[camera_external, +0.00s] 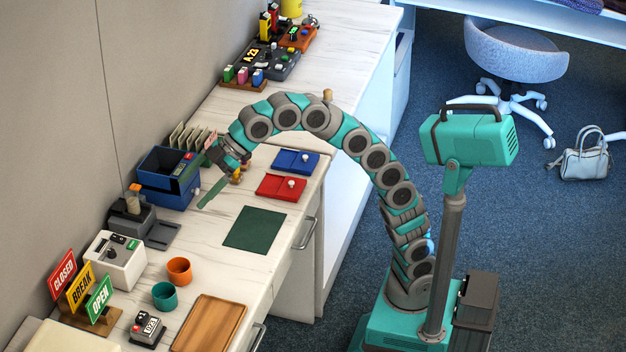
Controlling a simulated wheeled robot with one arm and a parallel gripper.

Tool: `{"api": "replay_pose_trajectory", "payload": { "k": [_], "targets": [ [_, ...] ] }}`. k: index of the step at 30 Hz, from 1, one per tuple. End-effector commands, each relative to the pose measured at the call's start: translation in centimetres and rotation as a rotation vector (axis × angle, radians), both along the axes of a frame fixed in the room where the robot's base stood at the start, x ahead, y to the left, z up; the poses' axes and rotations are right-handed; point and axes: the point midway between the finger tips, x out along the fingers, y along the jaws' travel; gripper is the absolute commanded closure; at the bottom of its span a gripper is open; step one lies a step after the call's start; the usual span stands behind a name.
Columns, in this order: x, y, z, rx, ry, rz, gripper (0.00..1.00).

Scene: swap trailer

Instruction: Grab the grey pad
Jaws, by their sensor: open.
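My gripper (200,180) hangs over the counter beside the blue bins, its two green fingers spread apart and nothing seen between them. A flat grey piece (162,236), which looks like the grey pad, lies on the counter to the lower left of my gripper. It sits against a dark grey block (131,215) with a brown-topped handle; I cannot tell whether the two are joined. My gripper is apart from the grey piece.
Blue bins (164,196) stand close to my gripper at the wall. A dark green mat (254,229), a red tray (270,186) and a blue tray (285,160) lie to the right. A white box (113,268) and orange cup (179,271) stand nearer the front.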

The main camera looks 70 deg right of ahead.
Motion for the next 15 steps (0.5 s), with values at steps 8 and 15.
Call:
{"api": "replay_pose_trajectory", "payload": {
  "k": [8,15],
  "targets": [
    [5.3,-8.8,-1.5,-0.301,-0.118,-0.065,0.00],
    [9.8,-23.0,-2.8,-0.768,-0.166,-0.110,0.00]
  ]
}}
